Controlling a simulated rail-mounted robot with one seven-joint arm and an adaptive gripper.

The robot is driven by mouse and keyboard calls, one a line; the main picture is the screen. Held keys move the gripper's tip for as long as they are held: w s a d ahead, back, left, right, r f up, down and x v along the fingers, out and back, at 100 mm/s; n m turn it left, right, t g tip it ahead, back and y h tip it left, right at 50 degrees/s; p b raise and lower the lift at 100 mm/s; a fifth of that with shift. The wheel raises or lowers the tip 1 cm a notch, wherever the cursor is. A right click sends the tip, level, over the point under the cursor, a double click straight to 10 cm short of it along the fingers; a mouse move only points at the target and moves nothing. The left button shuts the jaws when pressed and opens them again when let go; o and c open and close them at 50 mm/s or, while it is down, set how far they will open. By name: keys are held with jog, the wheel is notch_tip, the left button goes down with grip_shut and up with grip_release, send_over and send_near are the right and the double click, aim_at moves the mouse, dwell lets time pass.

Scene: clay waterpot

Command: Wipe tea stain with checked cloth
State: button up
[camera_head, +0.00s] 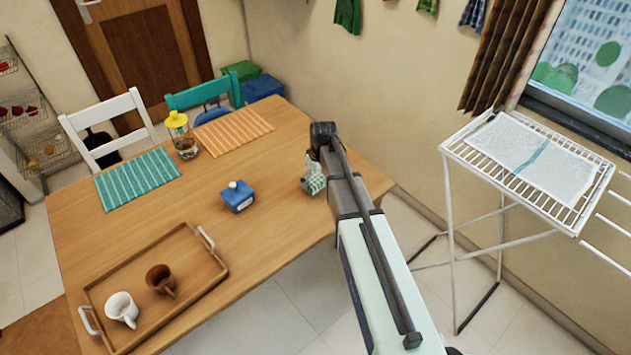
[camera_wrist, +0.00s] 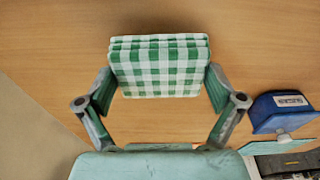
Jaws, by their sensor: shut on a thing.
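A folded green-and-white checked cloth (camera_wrist: 159,68) fills the upper middle of the wrist view. My gripper (camera_wrist: 160,88) has a finger against each side of it and is shut on it. In the head view the cloth (camera_head: 314,180) shows in part beside my arm, over the right part of the wooden table (camera_head: 270,160). Most of my gripper is hidden by the arm there. I cannot tell whether the cloth touches the tabletop. I cannot make out a tea stain in either view.
A blue box (camera_head: 238,196) stands left of the cloth; it also shows in the wrist view (camera_wrist: 281,110). A wooden tray (camera_head: 205,287) holds a white mug (camera_head: 121,309) and a brown mug (camera_head: 160,279). A yellow-lidded jar (camera_head: 182,138) stands between striped mats. A drying rack (camera_head: 462,150) stands right.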

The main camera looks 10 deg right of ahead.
jog(key=shift+r+p, duration=1.2)
jog(key=shift+r, duration=1.45)
jog(key=shift+w+f, duration=0.1)
